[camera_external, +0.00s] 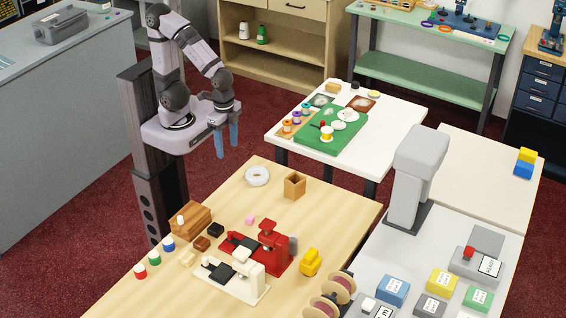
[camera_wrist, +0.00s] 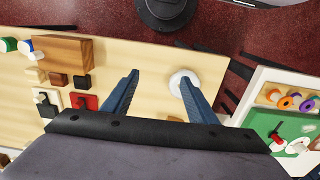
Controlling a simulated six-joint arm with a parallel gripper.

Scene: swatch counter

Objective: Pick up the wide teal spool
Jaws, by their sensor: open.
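A small teal spool (camera_external: 306,108) stands at the far end of a short row on the wooden strip on the white table; its exact width is too small to judge. Beside it stand a purple spool (camera_external: 297,116) and an orange spool (camera_external: 287,126). In the wrist view the row shows at the right edge, with the orange spool (camera_wrist: 274,95) nearest. My gripper (camera_external: 226,143) is open and empty, with its blue fingers pointing down. It hangs in the air left of the white table, well apart from the spools. It also shows in the wrist view (camera_wrist: 158,78).
The wooden table (camera_external: 330,215) holds a white ring (camera_external: 257,176), an open wooden box (camera_external: 294,187) and a red machine (camera_external: 270,245). A grey post (camera_external: 412,175) rises at right.

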